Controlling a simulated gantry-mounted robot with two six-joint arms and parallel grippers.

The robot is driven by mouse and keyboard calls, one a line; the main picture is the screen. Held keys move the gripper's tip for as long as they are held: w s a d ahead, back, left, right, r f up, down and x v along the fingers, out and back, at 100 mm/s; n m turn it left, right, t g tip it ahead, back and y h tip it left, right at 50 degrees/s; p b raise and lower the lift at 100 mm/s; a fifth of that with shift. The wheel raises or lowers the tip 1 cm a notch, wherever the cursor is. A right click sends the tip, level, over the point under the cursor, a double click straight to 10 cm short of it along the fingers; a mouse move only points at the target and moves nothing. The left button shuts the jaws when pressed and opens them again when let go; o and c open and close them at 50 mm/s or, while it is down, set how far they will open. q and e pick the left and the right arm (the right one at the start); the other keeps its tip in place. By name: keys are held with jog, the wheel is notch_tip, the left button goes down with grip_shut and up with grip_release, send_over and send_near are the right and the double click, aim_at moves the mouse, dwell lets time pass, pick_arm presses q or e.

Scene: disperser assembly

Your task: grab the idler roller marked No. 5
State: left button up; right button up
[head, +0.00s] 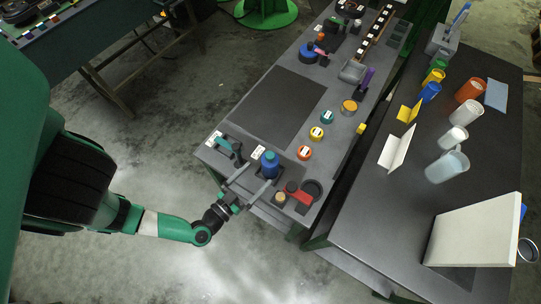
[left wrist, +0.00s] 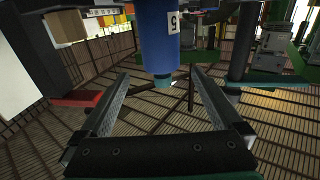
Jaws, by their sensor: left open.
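The idler roller marked 5 is a blue cylinder (head: 269,167) standing near the front end of the grey workbench (head: 285,105). My right gripper is not in view.
A green-handled tool (head: 232,149) stands left of the roller. Orange (head: 304,153) and teal (head: 327,117) round parts lie behind. A dark flat panel (head: 278,105) leaves clear space.

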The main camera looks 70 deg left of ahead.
aim_at(264, 168)
pick_arm(q)
jog(key=b+x, duration=0.2)
jog(key=x, duration=0.3)
jog(key=shift+w+a+f, duration=0.1)
jog(key=shift+w+a, duration=0.15)
jog(key=shift+w, duration=0.15)
jog(key=shift+w+a+b, duration=0.3)
jog(key=shift+w, duration=0.05)
jog(key=b+x, duration=0.1)
jog(key=x, duration=0.3)
jog(key=shift+w+a, duration=0.1)
jog(key=shift+w, duration=0.05)
grip_shut()
